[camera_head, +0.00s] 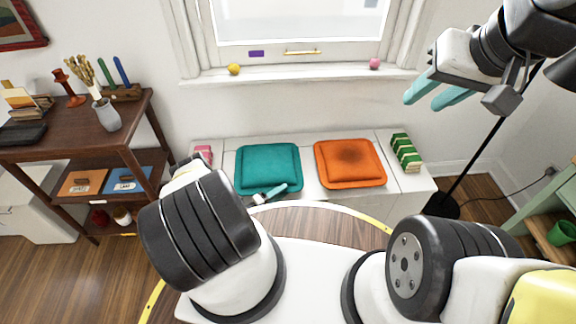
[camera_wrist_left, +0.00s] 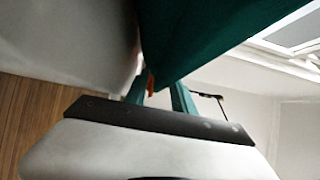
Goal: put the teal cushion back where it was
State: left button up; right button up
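The teal cushion (camera_head: 268,166) lies flat on the left part of the white bench, beside the orange cushion (camera_head: 349,163). My left gripper (camera_head: 272,190) is at the teal cushion's front edge. In the left wrist view the teal cushion (camera_wrist_left: 205,35) is very close, and its edge reaches down to between the fingers of the left gripper (camera_wrist_left: 158,95). Those fingers stand apart; whether they press on the cushion cannot be told. My right gripper (camera_head: 436,93) is raised at the upper right, empty, with its fingers apart.
The white bench (camera_head: 309,193) stands under the window. A pink item (camera_head: 203,154) lies at its left end and green books (camera_head: 406,153) at its right end. A dark wooden shelf (camera_head: 75,145) stands left. A black lamp stand (camera_head: 444,205) is right of the bench.

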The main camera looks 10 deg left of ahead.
pick_arm(q)
jog(key=v, duration=1.2)
jog(key=shift+r, duration=0.1)
dwell(0.8)
